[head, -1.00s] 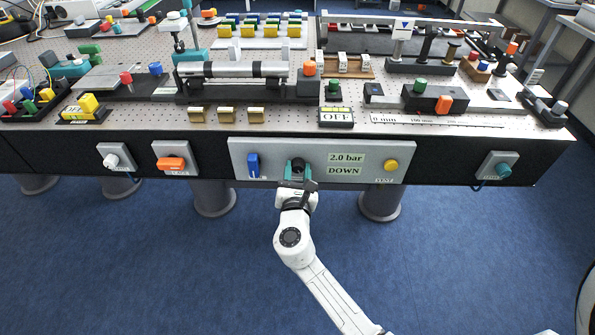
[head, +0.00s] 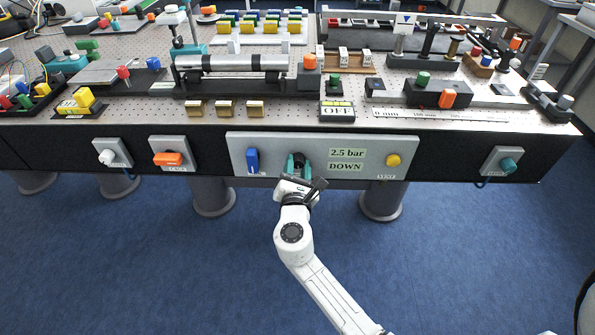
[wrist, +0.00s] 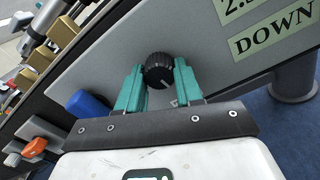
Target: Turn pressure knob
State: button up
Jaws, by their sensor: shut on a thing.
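The pressure knob (wrist: 159,71) is black and round with a white pointer line, on the grey front panel (head: 236,141). In the head view the knob (head: 299,158) is partly hidden by my gripper. My gripper (head: 299,166) has teal fingers, one on each side of the knob, and it is shut on it. In the wrist view the gripper (wrist: 159,84) is tilted relative to the panel. The display label (head: 347,153) right of the knob reads 2.5 bar, with a DOWN label (head: 345,167) below it.
A blue switch (head: 252,161) sits left of the knob and a yellow button (head: 393,160) right on the same panel. An orange handle (head: 168,159) and a teal knob (head: 508,165) are on separate plates. The table top (head: 300,118) above is crowded. The floor in front is clear.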

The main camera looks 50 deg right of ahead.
jog(key=m+b, duration=0.2)
jog(key=m, duration=0.1)
jog(key=m+b, duration=0.1)
jog(key=b, duration=0.1)
jog(key=shift+w+a+f+m, duration=0.1)
jog(key=shift+f+m, duration=0.15)
jog(key=shift+m, duration=0.05)
jog(key=m+b, duration=0.3)
jog(key=shift+m, duration=0.4)
jog(key=m+b, duration=0.3)
jog(key=m, duration=0.1)
jog(key=shift+r+b, duration=0.1)
jog(key=shift+b, duration=0.3)
jog(key=shift+r+m+b, duration=0.15)
jog(key=shift+m+b, duration=0.75)
jog(key=shift+m, duration=0.3)
jog(key=o, duration=1)
jog(key=shift+r, duration=0.1)
jog(key=shift+o, duration=0.2)
